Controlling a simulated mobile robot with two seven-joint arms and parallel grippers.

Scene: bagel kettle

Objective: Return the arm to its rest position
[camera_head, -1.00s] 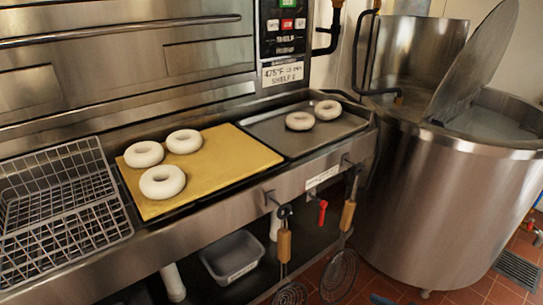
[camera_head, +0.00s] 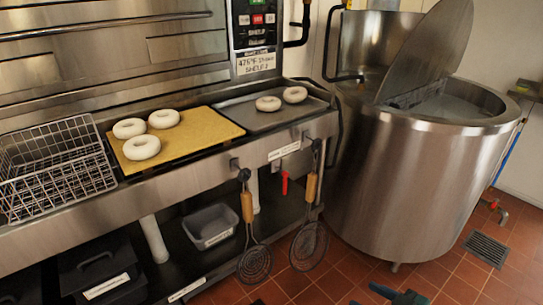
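A dark gripper part, apparently the tip of my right gripper (camera_head: 398,295), shows at the bottom edge, right of centre, over the tiled floor. Most of it is cut off, so I cannot tell whether it is open or shut. It is well apart from the counter and the kettle. My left gripper is not clearly in view. Three pale bagels (camera_head: 142,147) lie on the tan board (camera_head: 205,134). Two more bagels (camera_head: 268,103) lie on the dark tray (camera_head: 240,113) to its right.
A wire basket (camera_head: 55,170) stands at the left of the counter. A large steel kettle (camera_head: 405,185) with its lid (camera_head: 430,50) raised stands at right. Two wooden-handled skimmers (camera_head: 255,262) hang from the counter front. A grey bin (camera_head: 210,226) sits below. The red tiled floor in front is clear.

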